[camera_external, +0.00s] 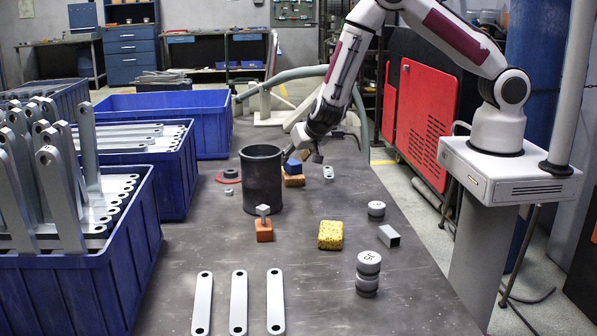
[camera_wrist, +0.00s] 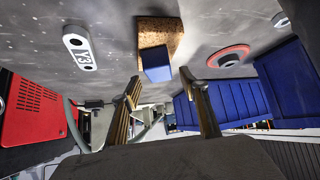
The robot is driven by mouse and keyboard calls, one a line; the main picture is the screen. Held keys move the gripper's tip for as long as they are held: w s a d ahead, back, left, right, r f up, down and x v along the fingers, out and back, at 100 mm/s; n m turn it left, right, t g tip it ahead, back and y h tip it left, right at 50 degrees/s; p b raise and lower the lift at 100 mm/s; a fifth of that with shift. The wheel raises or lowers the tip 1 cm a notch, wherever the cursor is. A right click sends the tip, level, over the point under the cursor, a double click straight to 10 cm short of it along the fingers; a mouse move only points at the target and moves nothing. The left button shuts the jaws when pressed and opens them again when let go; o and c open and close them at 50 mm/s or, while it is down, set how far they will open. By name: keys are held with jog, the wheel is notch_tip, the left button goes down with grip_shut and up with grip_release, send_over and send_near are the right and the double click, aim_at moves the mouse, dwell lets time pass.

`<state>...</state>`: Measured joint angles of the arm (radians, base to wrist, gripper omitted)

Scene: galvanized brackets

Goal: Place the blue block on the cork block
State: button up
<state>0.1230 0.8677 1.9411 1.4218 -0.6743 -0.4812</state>
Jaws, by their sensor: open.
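The blue block (camera_external: 293,166) sits on top of the cork block (camera_external: 293,181), behind and right of the dark grey cylinder. In the wrist view the blue block (camera_wrist: 157,66) overlaps one end of the cork block (camera_wrist: 160,36), whose speckled brown top shows beyond it. My gripper (camera_external: 303,155) is just above and beside the blue block.
A dark grey cylinder (camera_external: 261,180) stands close left of the blocks. A Y3-marked plate (camera_wrist: 79,47) and a red ring (camera_wrist: 228,57) flank them. An orange block (camera_external: 264,231), yellow sponge (camera_external: 330,236) and metal links lie nearer the camera. Blue crates (camera_external: 140,235) line the left.

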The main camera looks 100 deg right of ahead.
jog(key=v, duration=0.8)
jog(key=shift+a+r, duration=0.2)
jog(key=shift+r, duration=0.05)
jog(key=shift+s, duration=0.1)
